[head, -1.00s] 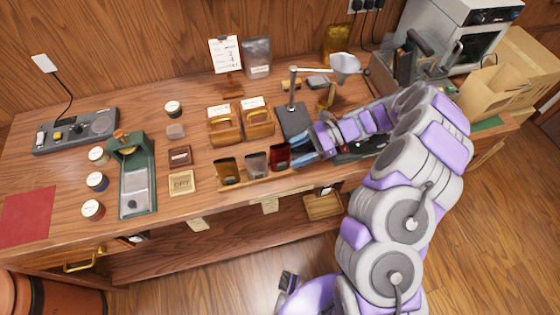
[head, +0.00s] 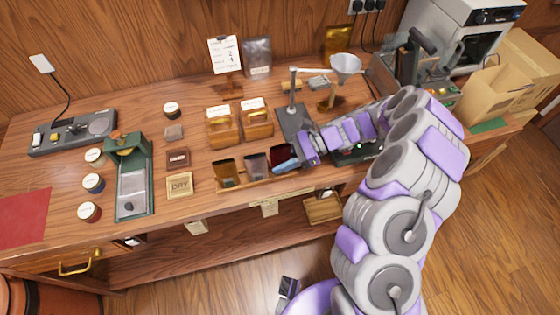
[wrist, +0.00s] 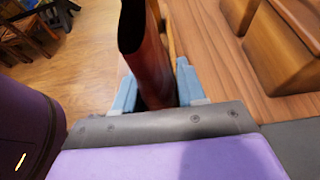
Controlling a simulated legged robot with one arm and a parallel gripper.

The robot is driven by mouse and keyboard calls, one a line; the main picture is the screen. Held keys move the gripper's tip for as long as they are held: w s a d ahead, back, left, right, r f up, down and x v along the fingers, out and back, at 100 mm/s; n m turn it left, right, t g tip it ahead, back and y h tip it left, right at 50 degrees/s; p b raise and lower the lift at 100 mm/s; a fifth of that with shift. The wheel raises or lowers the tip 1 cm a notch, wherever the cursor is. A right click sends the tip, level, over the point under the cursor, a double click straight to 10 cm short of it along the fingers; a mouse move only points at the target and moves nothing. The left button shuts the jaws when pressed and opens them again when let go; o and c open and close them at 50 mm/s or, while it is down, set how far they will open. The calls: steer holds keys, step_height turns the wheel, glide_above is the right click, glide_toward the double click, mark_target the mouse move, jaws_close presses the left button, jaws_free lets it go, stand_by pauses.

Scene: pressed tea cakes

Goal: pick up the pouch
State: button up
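The task's pouch looks to be the dark red one (head: 279,155), standing upright at the right end of a small wooden rack (head: 232,186). A gold pouch (head: 226,172) and a grey pouch (head: 256,165) stand to its left in the same rack. My gripper (head: 287,163) is at the red pouch, coming in from its right. In the wrist view my blue fingers (wrist: 157,88) are apart, one on each side of the red pouch (wrist: 153,62). Whether they touch it is unclear. The lower part of the pouch is hidden behind my gripper's body.
Two wooden boxes (head: 221,133) stand behind the rack. A stand with a metal funnel (head: 345,64) is behind my arm. A green press (head: 133,185) and a "DRY" tile (head: 180,186) are to the left. The counter's front edge runs close below the rack.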

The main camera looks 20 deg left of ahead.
mark_target(270, 159)
steer(key=c, duration=0.6)
steer(key=shift+r, duration=0.5)
step_height(270, 159, up, 3)
steer(key=shift+s+d+p, duration=0.1)
steer(key=shift+s+p, duration=0.05)
steer(key=shift+p, duration=0.7)
steer(key=s+d+p, duration=0.1)
steer(key=s+d, duration=0.2)
steer(key=s, duration=0.4)
steer(key=s+d+r+p, duration=0.1)
steer(key=s+d, duration=0.3)
steer(key=s, duration=0.2)
steer(key=shift+s+d+p, duration=0.2)
steer(key=shift+s+p, duration=0.2)
